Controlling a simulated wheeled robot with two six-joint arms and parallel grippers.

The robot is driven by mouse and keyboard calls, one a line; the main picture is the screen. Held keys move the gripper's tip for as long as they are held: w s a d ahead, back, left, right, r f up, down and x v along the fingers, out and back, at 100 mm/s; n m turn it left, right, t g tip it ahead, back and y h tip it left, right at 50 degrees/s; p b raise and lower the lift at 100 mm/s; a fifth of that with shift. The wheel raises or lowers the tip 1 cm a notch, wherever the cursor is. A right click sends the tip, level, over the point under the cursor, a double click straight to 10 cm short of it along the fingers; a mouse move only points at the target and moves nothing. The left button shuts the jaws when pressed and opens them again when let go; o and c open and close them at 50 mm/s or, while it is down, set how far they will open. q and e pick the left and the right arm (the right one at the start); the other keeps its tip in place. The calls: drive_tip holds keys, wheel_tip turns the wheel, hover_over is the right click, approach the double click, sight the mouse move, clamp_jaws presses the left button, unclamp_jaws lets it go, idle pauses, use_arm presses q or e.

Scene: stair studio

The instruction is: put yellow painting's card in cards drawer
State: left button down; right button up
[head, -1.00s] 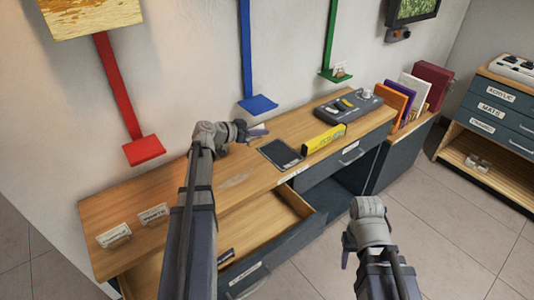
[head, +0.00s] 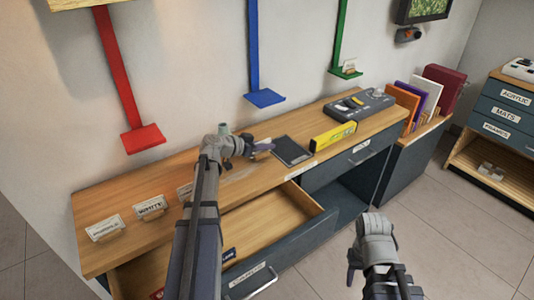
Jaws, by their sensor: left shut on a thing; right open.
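My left gripper (head: 248,149) is above the wooden desk, left of the black tablet. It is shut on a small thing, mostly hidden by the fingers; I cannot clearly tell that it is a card. An open drawer (head: 285,212) in the desk front lies below it, with a white label (head: 247,274) too blurred to read surely. A small dark card (head: 228,255) lies inside near its front. The yellow painting (head: 80,3) shows only its lower edge at top left, above a red strip and an empty red ledge (head: 142,138). My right gripper (head: 357,262) is open and empty, in front of the desk.
White cards in holders stand on the desk's left, such as this one (head: 105,229). A black tablet (head: 291,151), yellow box (head: 333,136) and grey device (head: 358,105) lie to the right. The blue ledge (head: 264,98) is empty; the green ledge (head: 345,73) bears a small card.

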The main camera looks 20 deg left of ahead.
use_arm(q)
drive_tip(key=shift+f, duration=0.4)
